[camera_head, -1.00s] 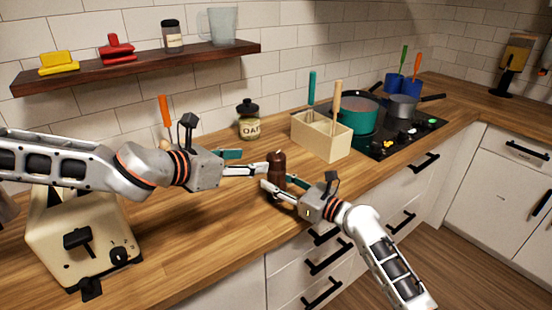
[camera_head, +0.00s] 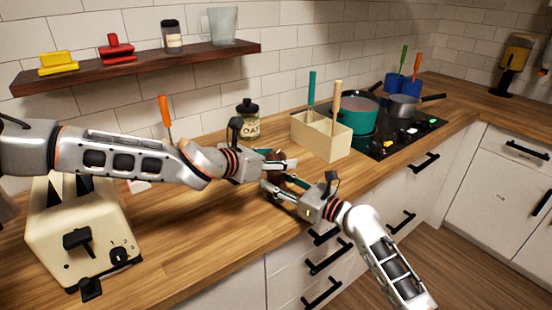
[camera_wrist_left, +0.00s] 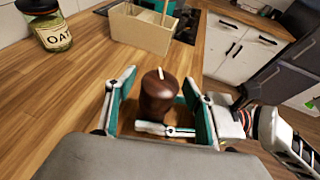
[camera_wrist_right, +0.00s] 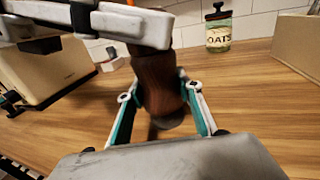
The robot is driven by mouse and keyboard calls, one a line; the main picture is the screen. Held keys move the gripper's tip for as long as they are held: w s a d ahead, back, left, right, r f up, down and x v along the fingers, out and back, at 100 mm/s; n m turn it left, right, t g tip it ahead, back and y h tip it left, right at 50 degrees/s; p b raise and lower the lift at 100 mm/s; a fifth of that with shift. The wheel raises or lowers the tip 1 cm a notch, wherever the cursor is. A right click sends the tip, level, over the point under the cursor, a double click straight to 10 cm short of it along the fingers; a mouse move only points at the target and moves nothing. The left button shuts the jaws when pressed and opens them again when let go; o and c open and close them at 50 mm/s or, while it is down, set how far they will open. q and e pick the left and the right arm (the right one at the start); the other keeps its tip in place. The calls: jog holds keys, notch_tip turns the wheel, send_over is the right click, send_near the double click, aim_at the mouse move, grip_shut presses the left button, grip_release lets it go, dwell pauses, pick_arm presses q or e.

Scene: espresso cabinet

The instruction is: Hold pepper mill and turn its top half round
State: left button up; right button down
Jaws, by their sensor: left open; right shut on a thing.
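The dark brown pepper mill (camera_wrist_right: 158,85) stands upright on the wooden counter. My right gripper (camera_wrist_right: 165,115) is shut on its lower body; it also shows low beside the mill in the head view (camera_head: 270,184). My left gripper (camera_wrist_left: 160,95) is open at the height of the mill's top half (camera_wrist_left: 158,92), with one finger on each side of it and gaps showing. In the right wrist view the left gripper's finger (camera_wrist_right: 125,24) crosses in front of the mill's upper part. In the head view, the left gripper (camera_head: 290,168) hides most of the mill.
A jar marked OATS (camera_head: 248,121) stands behind the mill. A cream utensil box (camera_head: 322,138) is to its right, with the hob (camera_head: 400,138) and pots beyond. A cream toaster (camera_head: 85,235) is at the left. The counter's front middle (camera_head: 200,235) is clear.

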pick_arm(q)
jog(key=c, duration=1.1)
jog(key=shift+m, duration=0.3)
jog(key=shift+g+h, duration=0.4)
jog(key=shift+m+g+h, duration=0.7)
jog(key=shift+m+g, duration=0.2)
jog(key=shift+m, duration=0.3)
jog(key=o, duration=1.1)
